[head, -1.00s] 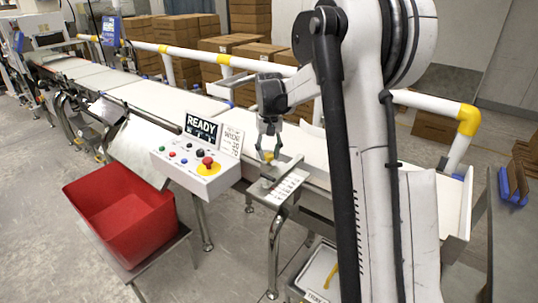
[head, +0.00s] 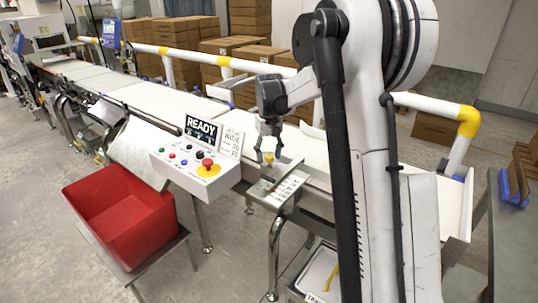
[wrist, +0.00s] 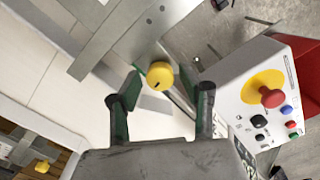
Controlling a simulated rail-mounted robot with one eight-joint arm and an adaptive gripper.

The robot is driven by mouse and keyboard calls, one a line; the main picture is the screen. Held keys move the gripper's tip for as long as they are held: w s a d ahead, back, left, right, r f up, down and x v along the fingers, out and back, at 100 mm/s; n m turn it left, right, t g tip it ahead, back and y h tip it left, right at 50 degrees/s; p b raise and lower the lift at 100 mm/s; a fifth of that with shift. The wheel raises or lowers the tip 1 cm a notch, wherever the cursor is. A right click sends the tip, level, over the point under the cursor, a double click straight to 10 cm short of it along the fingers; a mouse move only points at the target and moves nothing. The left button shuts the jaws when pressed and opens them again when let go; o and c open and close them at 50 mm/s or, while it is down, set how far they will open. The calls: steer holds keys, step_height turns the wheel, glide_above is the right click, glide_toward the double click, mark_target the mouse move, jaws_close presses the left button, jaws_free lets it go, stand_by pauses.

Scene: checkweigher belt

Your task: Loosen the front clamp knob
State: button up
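The yellow clamp knob (head: 268,158) sits on the metal bracket at the near edge of the belt. In the wrist view the knob (wrist: 160,77) shows a small dark mark on its round face. My gripper (head: 267,155) points down over it. In the wrist view the gripper's (wrist: 163,88) dark fingers with green pads stand either side of the knob, with a visible gap on each side. The gripper is open and holds nothing. A second yellow knob-like part (wrist: 42,167) shows at the lower left of the wrist view.
The control box (head: 200,172) with its red stop button (head: 207,163) stands just left of the bracket. A red bin (head: 118,212) is on a stand at the lower left. The white belt (head: 150,95) runs behind; a white-and-yellow rail (head: 190,56) lies beyond.

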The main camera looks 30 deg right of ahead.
mark_target(269, 155)
steer(key=shift+o, duration=0.2)
steer(key=shift+r, duration=0.1)
step_height(269, 155, up, 12)
stand_by(0.5)
stand_by(0.4)
steer(key=s+a+r+t, duration=0.35)
steer(key=s+a, duration=0.85)
steer(key=s, duration=0.4)
steer(key=s+a+f+t, duration=0.2)
steer(key=s+a+f, duration=0.1)
steer(key=s, duration=0.5)
steer(key=s+a+f+n+t, duration=0.1)
steer(key=s+a+f, duration=0.3)
steer(key=s, duration=0.5)
steer(key=shift+a+f+t, duration=0.15)
steer(key=shift+a+t, duration=0.2)
